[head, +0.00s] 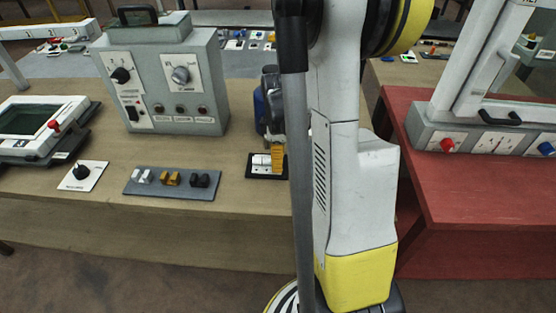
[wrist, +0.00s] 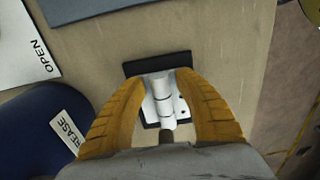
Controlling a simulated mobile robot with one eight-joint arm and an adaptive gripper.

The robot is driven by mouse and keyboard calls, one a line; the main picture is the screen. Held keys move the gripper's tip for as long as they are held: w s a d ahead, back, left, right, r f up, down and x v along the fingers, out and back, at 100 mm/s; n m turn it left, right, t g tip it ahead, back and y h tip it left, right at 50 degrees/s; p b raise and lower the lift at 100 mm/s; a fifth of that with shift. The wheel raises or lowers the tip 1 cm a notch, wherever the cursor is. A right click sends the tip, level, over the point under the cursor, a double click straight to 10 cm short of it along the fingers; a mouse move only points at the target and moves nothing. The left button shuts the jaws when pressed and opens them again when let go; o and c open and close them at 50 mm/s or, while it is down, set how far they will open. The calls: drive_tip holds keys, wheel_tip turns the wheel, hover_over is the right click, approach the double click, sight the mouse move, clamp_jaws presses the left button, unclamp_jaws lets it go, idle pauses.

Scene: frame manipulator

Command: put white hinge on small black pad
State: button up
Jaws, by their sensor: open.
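A small black pad (head: 252,174) lies on the wooden table, right of the grey tray. It also shows in the wrist view (wrist: 135,68). A white hinge (wrist: 160,97) lies on the pad, with a dark pin at its near end. In the head view the white hinge (head: 259,160) shows just left of my yellow fingers. My gripper (wrist: 165,80) is open over the pad, with one finger on each side of the hinge. I cannot tell whether the fingers touch it. The pad's near part is partly hidden by the fingers.
The grey tray (head: 130,190) holds white, orange and black pieces. A knob plate (head: 84,176), a grey control box (head: 165,60) and a screen device (head: 40,128) stand nearby. A blue object (wrist: 40,130) is close left of my gripper. A red table (head: 470,190) is at right.

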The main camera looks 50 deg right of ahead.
wheel_tip(320, 180, up, 12)
drive_tip(key=p, duration=0.4)
drive_tip(key=s+a+r+m+t, duration=0.1)
drive_tip(key=a+r+m+t, duration=0.1)
drive_tip(key=a, duration=0.6)
drive_tip(key=s+a+r+m+t, duration=0.2)
drive_tip(key=a+r+m, duration=0.1)
drive_tip(key=a, duration=0.6)
drive_tip(key=s+a+r+m+t, duration=0.2)
drive_tip(key=a+r+m+t, duration=0.1)
drive_tip(key=a, duration=0.5)
drive_tip(key=shift+s+a+r, duration=0.25)
drive_tip(key=shift+r, duration=0.55)
